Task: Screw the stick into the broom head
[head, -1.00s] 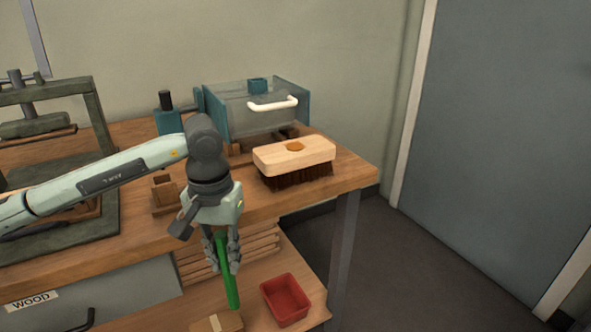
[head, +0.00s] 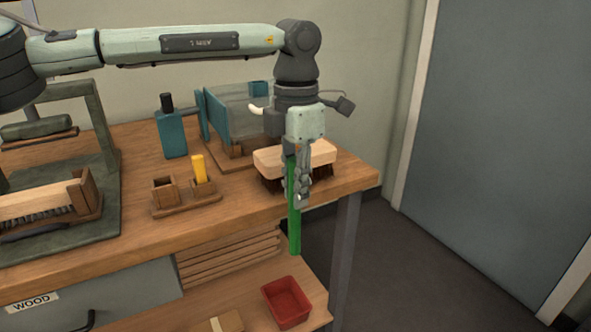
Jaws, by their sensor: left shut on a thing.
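My left gripper (head: 299,195) is shut on a green stick (head: 294,235), which hangs about upright with its lower part below the fingers. The gripper and stick are in front of the broom head and hide its middle. The broom head (head: 266,158) is a pale wooden block with dark bristles pointing down, near the right end of the workbench. The hole in its top is hidden now. I cannot tell how far the stick is from the head. My right gripper is not in view.
The wooden workbench (head: 225,214) ends at the right. A teal guarded machine (head: 222,118) stands behind the broom head. A wooden holder (head: 172,207) with a yellow stick and a teal bottle-like thing (head: 172,133) are to the left. A red bin (head: 287,302) sits on the lower shelf.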

